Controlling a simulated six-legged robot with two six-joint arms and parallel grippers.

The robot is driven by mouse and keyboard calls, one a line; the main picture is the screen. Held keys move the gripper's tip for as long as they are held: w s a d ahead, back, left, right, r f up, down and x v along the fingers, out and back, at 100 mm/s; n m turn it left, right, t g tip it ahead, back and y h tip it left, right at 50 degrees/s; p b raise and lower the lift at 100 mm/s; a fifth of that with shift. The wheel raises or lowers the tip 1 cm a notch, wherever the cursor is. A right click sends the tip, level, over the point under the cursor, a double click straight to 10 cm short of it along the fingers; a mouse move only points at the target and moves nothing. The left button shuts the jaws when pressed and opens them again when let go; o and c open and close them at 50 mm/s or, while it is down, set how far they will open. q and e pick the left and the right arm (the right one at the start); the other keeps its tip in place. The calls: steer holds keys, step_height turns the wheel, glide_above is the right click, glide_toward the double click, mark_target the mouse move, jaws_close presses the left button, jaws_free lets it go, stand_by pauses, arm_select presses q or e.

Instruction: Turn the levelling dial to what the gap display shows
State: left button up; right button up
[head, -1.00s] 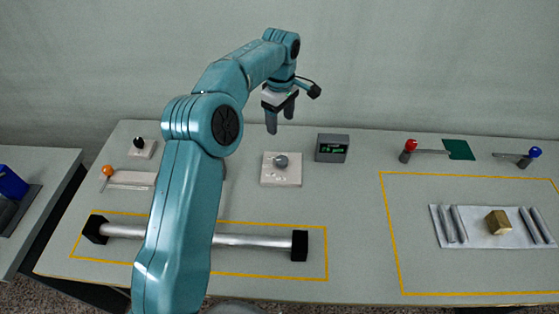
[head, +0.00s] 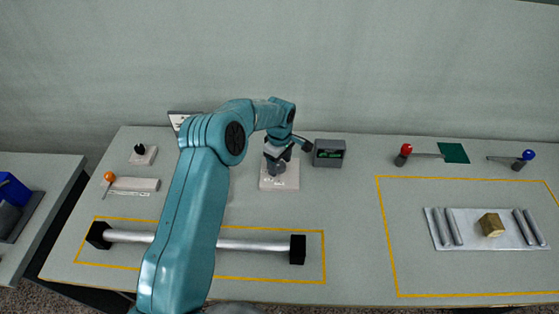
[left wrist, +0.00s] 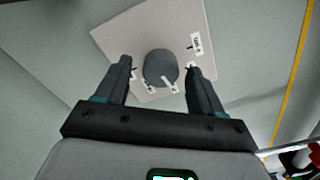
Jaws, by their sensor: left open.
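The levelling dial (left wrist: 160,68) is a round grey knob with a white pointer mark, on a pale square plate (left wrist: 118,38) with small white labels. In the head view the plate (head: 292,180) lies mid-table and my left gripper (head: 276,170) hides most of the dial. My left gripper (left wrist: 160,75) is open, with one finger on each side of the dial; I cannot tell whether they touch it. The gap display (head: 329,153) is a dark grey box with green characters, just right of the plate; its text is too small to read. My right gripper is not in view.
A silver roller (head: 255,244) with black end blocks lies in front. A black knob (head: 140,149) and an orange-tipped lever (head: 110,177) stand left. Red (head: 406,149) and blue (head: 529,155) levers stand right, behind a tray (head: 470,240) with rods and a brass block.

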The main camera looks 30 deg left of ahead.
arm_select(q)
steer(key=shift+r, duration=0.1)
steer(key=c, duration=1.1)
steer(key=shift+o, duration=0.2)
